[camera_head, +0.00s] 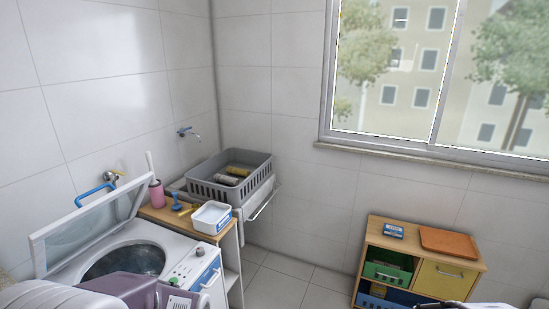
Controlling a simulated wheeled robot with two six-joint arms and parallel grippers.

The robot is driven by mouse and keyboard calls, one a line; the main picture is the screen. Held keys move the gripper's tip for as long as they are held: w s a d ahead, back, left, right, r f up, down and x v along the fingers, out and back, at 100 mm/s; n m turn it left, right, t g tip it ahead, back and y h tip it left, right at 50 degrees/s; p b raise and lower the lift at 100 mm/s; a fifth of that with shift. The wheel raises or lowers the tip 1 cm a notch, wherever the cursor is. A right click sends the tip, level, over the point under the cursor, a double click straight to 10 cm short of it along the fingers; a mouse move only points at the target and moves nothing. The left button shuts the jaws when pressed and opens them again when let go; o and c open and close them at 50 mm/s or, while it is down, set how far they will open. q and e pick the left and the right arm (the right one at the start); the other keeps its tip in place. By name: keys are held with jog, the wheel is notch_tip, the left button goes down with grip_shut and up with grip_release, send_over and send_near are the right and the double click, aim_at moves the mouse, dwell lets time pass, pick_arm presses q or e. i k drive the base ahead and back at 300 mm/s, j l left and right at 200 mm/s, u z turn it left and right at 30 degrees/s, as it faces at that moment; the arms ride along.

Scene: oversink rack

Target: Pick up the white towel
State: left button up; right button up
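No white towel can be made out for certain. A pale white strip (258,199) hangs at the right side of the sink, below the grey basket (230,178), by a thin rail; I cannot tell whether it is cloth or part of the sink. The basket holds rolled or cylindrical items, one of them yellowish. Parts of my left arm show at the bottom left, and what seem to be parts of my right arm at the bottom right. The fingers of both grippers are out of view.
An open top-loading washer (124,262) stands at the left, lid raised. Beside it, a wooden shelf (228,240) carries a white tub (211,217), a pink container (157,194) and small tools. A wooden cabinet (464,265) with an orange tray (449,242) stands right. Floor (290,284) between is clear.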

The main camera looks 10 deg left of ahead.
aim_at(225, 180)
jog(key=i+l+u, duration=0.2)
jog(key=i+u, duration=0.25)
jog(key=i+l+u, duration=0.45)
jog(key=i, duration=0.15)
